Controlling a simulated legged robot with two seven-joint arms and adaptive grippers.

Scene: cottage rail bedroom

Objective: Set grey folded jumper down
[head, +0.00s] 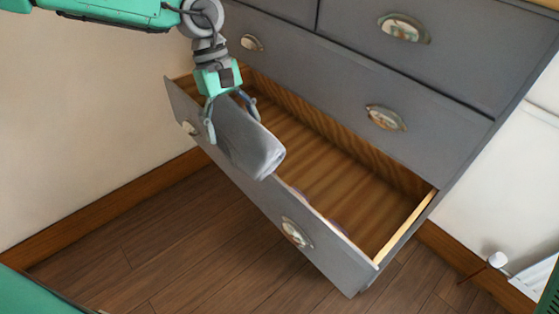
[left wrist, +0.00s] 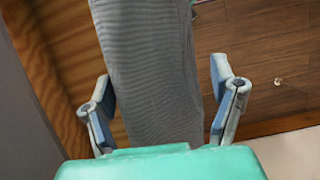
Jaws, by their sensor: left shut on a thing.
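The grey folded jumper (head: 248,143) is a rolled-looking grey bundle in the head view. It is over the left part of the open bottom drawer (head: 330,190), across the drawer's front edge. My left gripper (head: 230,120) is shut on the jumper, with one finger on each side. In the left wrist view the jumper (left wrist: 153,75) runs up the middle between the two fingers of the gripper (left wrist: 162,110). Whether the jumper touches the drawer is unclear. My right gripper is not in view.
The grey chest of drawers (head: 330,75) has closed upper drawers with cup handles above the open one. The visible wooden drawer floor is bare to the right of the jumper. A cream wall (head: 80,130) stands close on the left. Dark floorboards (head: 190,245) lie in front.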

